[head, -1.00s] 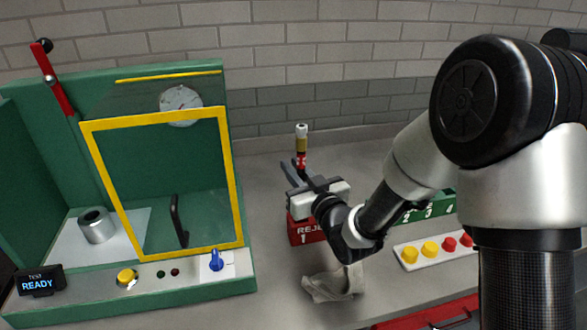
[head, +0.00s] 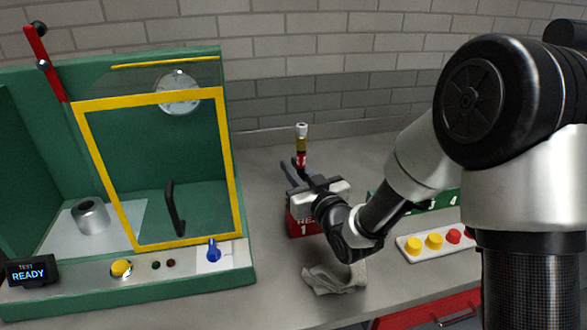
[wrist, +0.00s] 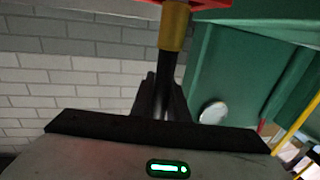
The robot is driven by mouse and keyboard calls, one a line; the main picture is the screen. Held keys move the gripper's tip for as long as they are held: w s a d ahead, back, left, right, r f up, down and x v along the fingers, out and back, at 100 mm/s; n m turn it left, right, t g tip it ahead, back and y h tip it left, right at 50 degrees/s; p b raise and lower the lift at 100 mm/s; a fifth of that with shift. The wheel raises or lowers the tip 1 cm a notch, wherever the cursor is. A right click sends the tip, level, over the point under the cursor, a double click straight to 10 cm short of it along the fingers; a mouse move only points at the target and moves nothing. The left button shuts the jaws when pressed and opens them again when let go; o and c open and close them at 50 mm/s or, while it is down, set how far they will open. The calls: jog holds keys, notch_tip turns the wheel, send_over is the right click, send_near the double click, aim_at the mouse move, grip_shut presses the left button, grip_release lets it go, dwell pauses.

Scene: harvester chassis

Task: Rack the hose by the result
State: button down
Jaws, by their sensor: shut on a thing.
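My gripper (head: 296,174) is shut on the hose (head: 301,145), a short upright piece with a pale tip, a gold collar and a red band. In the wrist view, the fingers (wrist: 160,98) close around its black part, beside a gold fitting (wrist: 175,27). My gripper stands above the red reject rack (head: 303,224), marked 1 and partly covered by the hand. A red edge at the top of the wrist view lies by the gold fitting; I cannot tell whether they touch. The test rig's display (head: 33,272) reads "TEST READY".
A green rack (head: 447,201) is partly hidden behind my arm. A white strip with yellow and red buttons (head: 434,242) and a crumpled cloth (head: 335,278) lie in front. The green rig with its yellow-framed guard (head: 236,200) stands left. Bare counter lies between rig and reject rack.

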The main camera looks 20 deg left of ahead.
jog(key=shift+f+b, duration=1.85)
jog(key=shift+b, duration=0.15)
jog(key=c, duration=1.6)
grip_release()
jog(key=shift+c, duration=0.2)
jog(key=shift+f, duration=0.1)
notch_tip(320, 180, up, 10)
jog(key=p, duration=0.1)
jog(key=shift+p, duration=0.3)
